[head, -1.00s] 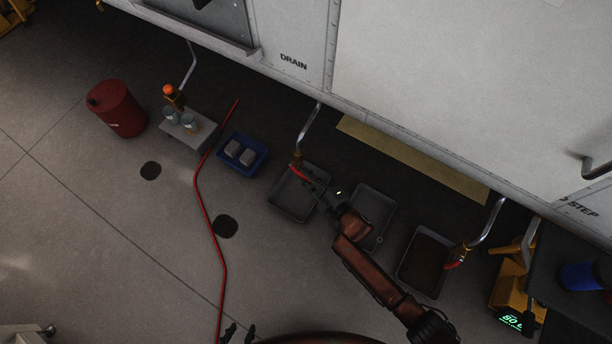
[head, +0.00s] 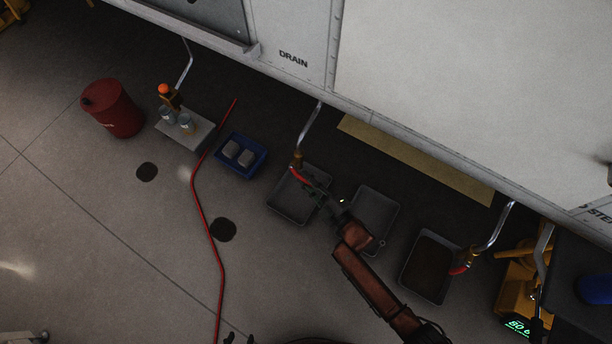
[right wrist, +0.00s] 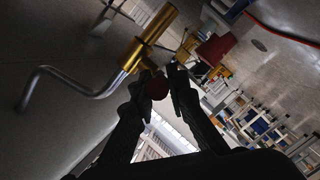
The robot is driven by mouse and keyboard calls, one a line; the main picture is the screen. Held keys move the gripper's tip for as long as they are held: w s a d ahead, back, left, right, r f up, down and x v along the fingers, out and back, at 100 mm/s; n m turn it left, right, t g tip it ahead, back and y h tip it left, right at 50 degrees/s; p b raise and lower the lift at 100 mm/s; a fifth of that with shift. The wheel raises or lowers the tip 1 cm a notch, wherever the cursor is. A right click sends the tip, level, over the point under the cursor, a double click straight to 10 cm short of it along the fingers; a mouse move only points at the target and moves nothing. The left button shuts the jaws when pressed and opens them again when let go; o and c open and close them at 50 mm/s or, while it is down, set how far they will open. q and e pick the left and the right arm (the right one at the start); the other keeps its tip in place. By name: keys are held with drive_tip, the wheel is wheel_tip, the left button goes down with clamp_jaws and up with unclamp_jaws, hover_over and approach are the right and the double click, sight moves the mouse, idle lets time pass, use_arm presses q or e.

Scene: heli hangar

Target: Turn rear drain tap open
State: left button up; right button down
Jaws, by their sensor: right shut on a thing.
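The middle drain tap is a brass body (head: 297,158) at the end of a bent silver pipe (head: 310,125), with a red lever (head: 300,175) pointing down and right. My right gripper (head: 318,188) is at the lever's end, above a grey tray. In the right wrist view, the brass tap body (right wrist: 150,38) is close ahead, and the fingers (right wrist: 159,88) are shut on the red lever (right wrist: 157,83); its grip is partly hidden. Dark fingertips of my left gripper (head: 239,338) show apart at the bottom edge, away from the taps.
Another tap with a red handle (head: 460,268) is at right, one with an orange knob (head: 164,89) at left. A red hose (head: 205,215) crosses the floor. The white fuselage (head: 460,85) overhangs.

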drive_tip(key=shift+a+f+m+t+y+b, duration=0.1)
drive_tip(key=shift+f+m+t+y+b, duration=0.3)
drive_tip(key=shift+f, duration=0.4)
drive_tip(key=shift+w+a+f+m+t+y, duration=0.15)
drive_tip(key=shift+f+m+t+y, duration=0.2)
drive_tip(key=shift+t, duration=0.45)
drive_tip(key=shift+w+a+f+m+t+y, duration=0.2)
drive_tip(key=shift+t+y, duration=0.25)
drive_tip(key=shift+t, duration=0.35)
drive_tip(key=shift+f, duration=0.15)
drive_tip(key=c, duration=1.9)
unclamp_jaws()
drive_tip(key=v, duration=1.2)
drive_tip(key=shift+f, duration=0.25)
drive_tip(key=shift+c, duration=0.4)
